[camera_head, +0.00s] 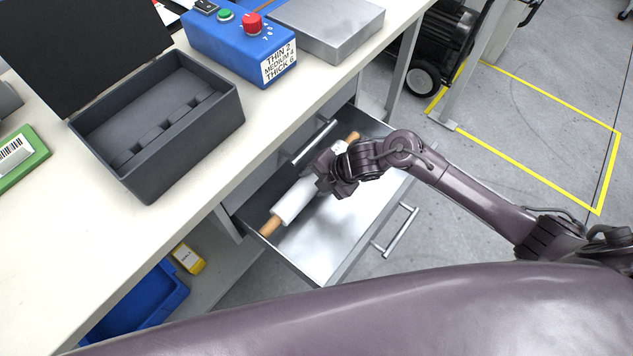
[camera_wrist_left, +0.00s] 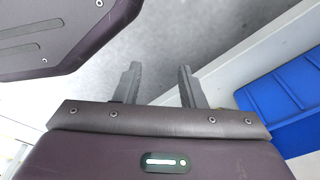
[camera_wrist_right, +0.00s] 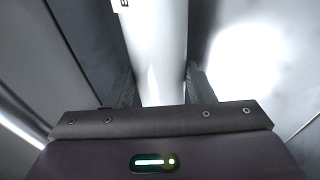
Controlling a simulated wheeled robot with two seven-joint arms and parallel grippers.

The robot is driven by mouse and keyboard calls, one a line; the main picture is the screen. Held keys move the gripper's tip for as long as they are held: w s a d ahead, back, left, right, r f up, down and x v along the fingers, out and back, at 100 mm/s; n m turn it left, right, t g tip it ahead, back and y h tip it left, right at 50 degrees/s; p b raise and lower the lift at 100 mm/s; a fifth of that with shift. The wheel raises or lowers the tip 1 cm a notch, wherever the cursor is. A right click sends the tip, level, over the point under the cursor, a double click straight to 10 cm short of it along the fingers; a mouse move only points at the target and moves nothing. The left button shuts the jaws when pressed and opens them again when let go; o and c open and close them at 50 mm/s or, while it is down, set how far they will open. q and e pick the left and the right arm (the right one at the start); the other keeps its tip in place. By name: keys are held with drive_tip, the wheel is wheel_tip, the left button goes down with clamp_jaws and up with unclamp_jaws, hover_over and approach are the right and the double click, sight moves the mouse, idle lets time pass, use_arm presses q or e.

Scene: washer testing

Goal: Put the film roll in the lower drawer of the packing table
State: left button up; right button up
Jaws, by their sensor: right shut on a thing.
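The film roll (camera_head: 294,203), white with orange-brown ends, is inside the open lower drawer (camera_head: 334,240) of the packing table (camera_head: 40,265) in the head view. It lies slantwise along the drawer's inner side. My right gripper (camera_head: 330,180) is in the drawer and shut on the middle of the roll. In the right wrist view the white roll (camera_wrist_right: 157,50) runs between the two fingers. Whether the roll touches the drawer floor is hard to tell. My left gripper (camera_wrist_left: 160,85) shows in the left wrist view, fingers apart with nothing between them.
On the tabletop are an open dark grey case (camera_head: 190,125), a blue control box (camera_head: 235,50), a metal block (camera_head: 330,25) and a green barcoded item (camera_head: 22,158). A blue bin (camera_head: 140,305) and a yellow box (camera_head: 188,259) sit beneath. The drawer handle (camera_head: 398,230) faces the floor side.

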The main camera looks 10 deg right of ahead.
drive_tip(key=shift+f, duration=0.5)
drive_tip(key=shift+d, duration=0.1)
use_arm(q)
drive_tip(key=shift+w+r, duration=0.1)
drive_tip(key=shift+w, duration=0.1)
use_arm(e)
drive_tip(key=shift+f, duration=0.25)
use_arm(q)
drive_tip(key=shift+w+d+r+b, duration=0.2)
drive_tip(key=shift+w+b, duration=0.25)
drive_tip(key=shift+w, duration=0.1)
use_arm(e)
drive_tip(key=shift+f, duration=0.35)
use_arm(q)
drive_tip(key=shift+w+r, duration=0.15)
use_arm(e)
drive_tip(key=o, duration=1.3)
drive_tip(key=shift+f, duration=0.1)
drive_tip(key=shift+o, duration=0.2)
